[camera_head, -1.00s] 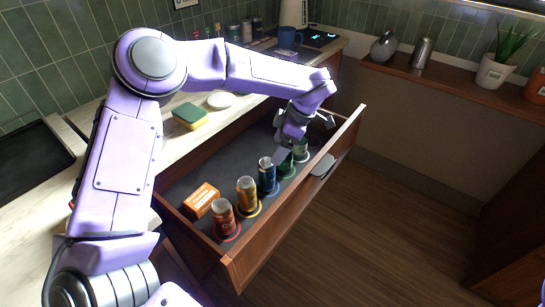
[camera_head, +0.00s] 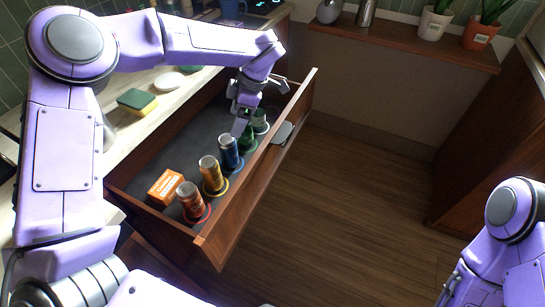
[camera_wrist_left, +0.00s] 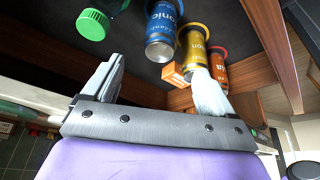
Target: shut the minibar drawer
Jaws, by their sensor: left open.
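The minibar drawer (camera_head: 254,190) stands pulled out below the counter, its wooden front facing the floor side, with a grey handle (camera_head: 283,132). A row of several cans stands in it, including a red one (camera_head: 191,202), a yellow one (camera_head: 211,174) and a blue one (camera_head: 229,152). An orange box (camera_head: 166,187) lies beside them. My right gripper is out of view.
The counter on the left holds a sponge (camera_head: 137,102) and a white dish (camera_head: 170,80). A wall shelf (camera_head: 400,43) with potted plants is at the back. The wooden floor (camera_head: 350,220) before the drawer is clear. My right arm (camera_head: 508,240) shows at lower right.

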